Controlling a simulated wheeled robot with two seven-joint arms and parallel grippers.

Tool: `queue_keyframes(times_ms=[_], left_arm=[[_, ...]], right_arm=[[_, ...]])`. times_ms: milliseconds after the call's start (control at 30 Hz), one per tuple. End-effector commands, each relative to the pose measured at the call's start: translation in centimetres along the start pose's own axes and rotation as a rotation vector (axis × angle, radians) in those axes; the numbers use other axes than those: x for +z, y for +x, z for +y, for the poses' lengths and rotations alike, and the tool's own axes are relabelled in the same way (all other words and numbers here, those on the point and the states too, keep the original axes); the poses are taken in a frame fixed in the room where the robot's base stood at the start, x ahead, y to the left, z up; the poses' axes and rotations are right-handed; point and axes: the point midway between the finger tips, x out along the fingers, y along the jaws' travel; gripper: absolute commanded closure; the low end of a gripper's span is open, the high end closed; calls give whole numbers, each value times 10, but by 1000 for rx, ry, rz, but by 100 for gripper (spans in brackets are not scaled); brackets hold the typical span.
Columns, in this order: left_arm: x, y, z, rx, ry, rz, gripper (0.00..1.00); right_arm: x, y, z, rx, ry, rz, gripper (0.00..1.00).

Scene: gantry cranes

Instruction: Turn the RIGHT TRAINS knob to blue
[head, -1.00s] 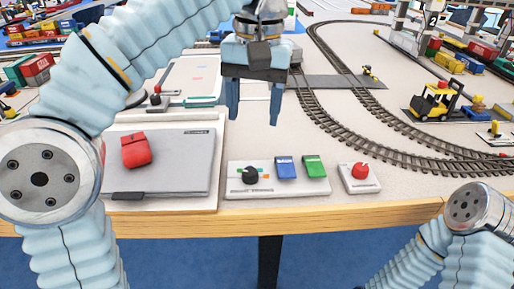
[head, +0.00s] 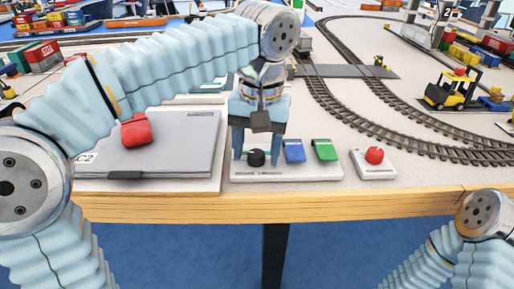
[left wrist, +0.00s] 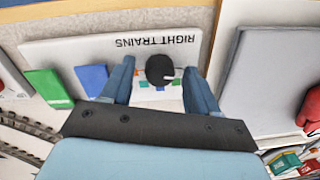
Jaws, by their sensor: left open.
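The RIGHT TRAINS knob (head: 256,158) is a round black dial on a white panel (head: 300,174) at the table's front edge. In the left wrist view the knob (left wrist: 159,69) shows a white pointer mark at its lower right, near small coloured marks, and the label "RIGHT TRAINS" (left wrist: 155,42) reads upside down. My left gripper (head: 257,159) is open and points down, with one finger on each side of the knob. In the left wrist view the open fingers (left wrist: 160,80) flank it too; I cannot tell whether they touch it. My right gripper is out of view.
A blue switch (head: 293,151) and a green switch (head: 325,150) stand right of the knob on the same panel. A red button (head: 374,155) sits further right. A grey box (head: 185,160) with a red object (head: 136,130) lies left. Train tracks (head: 400,135) run behind.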

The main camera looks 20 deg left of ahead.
Motion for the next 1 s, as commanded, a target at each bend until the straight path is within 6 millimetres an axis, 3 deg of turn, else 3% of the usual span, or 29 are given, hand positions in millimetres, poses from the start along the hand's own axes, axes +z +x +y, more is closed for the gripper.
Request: queue_keyframes(times_ms=[133,500,767,1000], left_arm=[[0,0,0,0,0,0,41],[0,0,0,0,0,0,96],[0,-2,0,-1,28,1,96],[0,-3,-1,-2,152,8,96]], right_arm=[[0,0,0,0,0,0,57],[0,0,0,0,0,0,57],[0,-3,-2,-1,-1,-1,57],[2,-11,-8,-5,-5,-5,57]])
